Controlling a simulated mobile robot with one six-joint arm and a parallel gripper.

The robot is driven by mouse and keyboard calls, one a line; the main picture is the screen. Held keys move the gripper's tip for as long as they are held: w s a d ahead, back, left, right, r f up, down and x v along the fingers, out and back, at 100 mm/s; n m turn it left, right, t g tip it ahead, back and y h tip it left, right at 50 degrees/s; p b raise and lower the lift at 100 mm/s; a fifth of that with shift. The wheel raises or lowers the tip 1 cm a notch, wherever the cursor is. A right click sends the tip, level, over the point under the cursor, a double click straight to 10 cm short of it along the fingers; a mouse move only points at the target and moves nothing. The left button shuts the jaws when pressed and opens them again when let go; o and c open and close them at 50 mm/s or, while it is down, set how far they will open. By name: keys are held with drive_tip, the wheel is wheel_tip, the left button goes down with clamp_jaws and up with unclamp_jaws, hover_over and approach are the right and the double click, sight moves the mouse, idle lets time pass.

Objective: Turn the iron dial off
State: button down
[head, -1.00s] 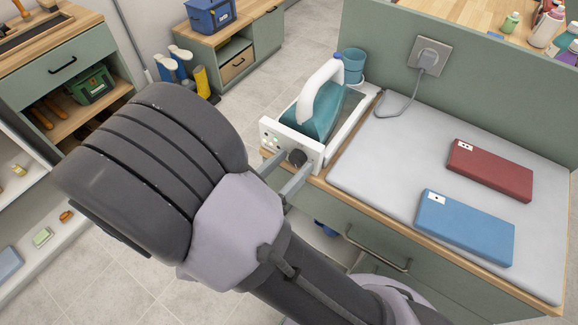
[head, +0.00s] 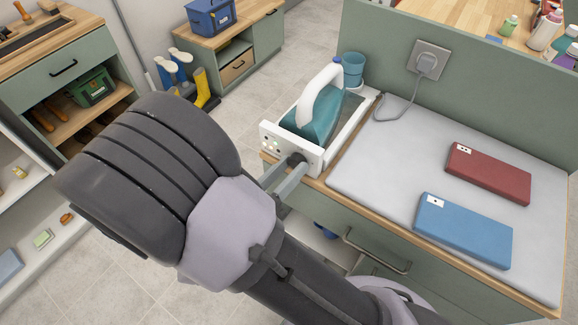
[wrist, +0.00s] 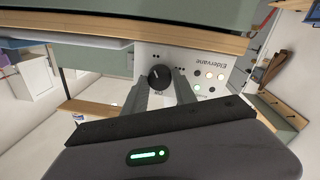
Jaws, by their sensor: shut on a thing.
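The teal iron (head: 314,122) with a white handle stands on its white base (head: 292,148) at the counter's left end. The black round dial (head: 295,159) is on the base's front panel, and it also shows in the wrist view (wrist: 159,76), with a pale pointer mark. My gripper (head: 290,170) reaches the panel from the front, with its two grey fingers shut on the dial's sides. In the wrist view the fingertips (wrist: 161,86) partly cover the dial's lower edge. Several small indicator lights are beside the dial, some lit amber and one greenish.
A teal cup (head: 352,70) stands behind the iron. A corded wall plug (head: 428,62) is at the back. A drawer handle (head: 376,252) juts out below.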

drive_tip(key=n+p, duration=0.2)
drive_tip(key=n, duration=0.2)
drive_tip(key=shift+n, duration=0.3)
drive_tip(key=n+p, duration=0.2)
drive_tip(key=n, duration=0.2)
drive_tip(key=shift+t, duration=0.4)
drive_tip(key=n+p, duration=0.2)
drive_tip(key=n, duration=0.2)
drive_tip(key=n+p, duration=0.2)
drive_tip(key=n, duration=0.1)
drive_tip(key=shift+d+n+t+y+p, duration=0.1)
drive_tip(key=shift+n+t+y+p, duration=0.25)
drive_tip(key=shift+n+t+y, duration=0.05)
drive_tip(key=n+p, duration=0.2)
drive_tip(key=n, duration=0.2)
drive_tip(key=shift+s, duration=0.1)
drive_tip(key=n+p, duration=0.2)
drive_tip(key=n, duration=0.2)
drive_tip(key=shift+y, duration=0.4)
drive_tip(key=n+p, duration=0.2)
drive_tip(key=n, duration=0.2)
drive_tip(key=shift+d+n, duration=0.1)
drive_tip(key=shift+n, duration=0.2)
drive_tip(key=shift+n+y+p, duration=0.4)
drive_tip(key=shift+n+p, duration=0.3)
drive_tip(key=shift+n, duration=0.8)
drive_tip(key=shift+f, duration=0.1)
